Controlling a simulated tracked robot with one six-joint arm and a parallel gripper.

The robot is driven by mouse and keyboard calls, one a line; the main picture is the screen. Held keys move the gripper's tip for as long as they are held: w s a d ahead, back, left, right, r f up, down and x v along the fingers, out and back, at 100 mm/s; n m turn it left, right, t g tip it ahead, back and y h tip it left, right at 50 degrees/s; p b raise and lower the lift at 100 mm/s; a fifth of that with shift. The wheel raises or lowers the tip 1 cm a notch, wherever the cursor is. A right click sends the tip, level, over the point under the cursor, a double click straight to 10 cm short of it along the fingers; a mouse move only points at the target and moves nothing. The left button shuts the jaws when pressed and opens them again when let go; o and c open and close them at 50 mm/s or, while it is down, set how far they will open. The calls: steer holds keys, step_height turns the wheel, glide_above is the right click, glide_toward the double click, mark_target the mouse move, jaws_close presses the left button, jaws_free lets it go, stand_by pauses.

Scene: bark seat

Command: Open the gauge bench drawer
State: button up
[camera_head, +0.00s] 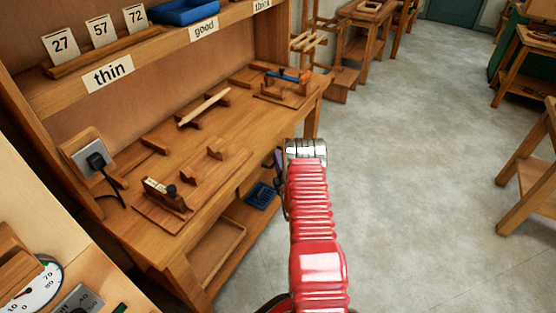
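A wooden bench (230,150) stands on the left, with tools on its top and number cards on the shelf above. A lighter wooden surface with a round dial gauge (35,285) shows at the lower left corner. I cannot tell for sure which of the two is the gauge bench. A shallow wooden tray or drawer-like box (215,250) sits low under the tool bench; no drawer handle can be made out. My red arm reaches forward to the right of the bench. My gripper (304,150) is at its silver end, over the floor; its fingers cannot be made out.
A wooden plane (166,194), a pale stick (204,106) on supports and a blue-handled tool (288,75) lie on the bench. A blue basket (262,195) is below it. A wooden stand (535,165) is at right. The grey floor (410,140) between is clear.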

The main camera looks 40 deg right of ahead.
steer(key=shift+c, duration=0.6)
jaws_close()
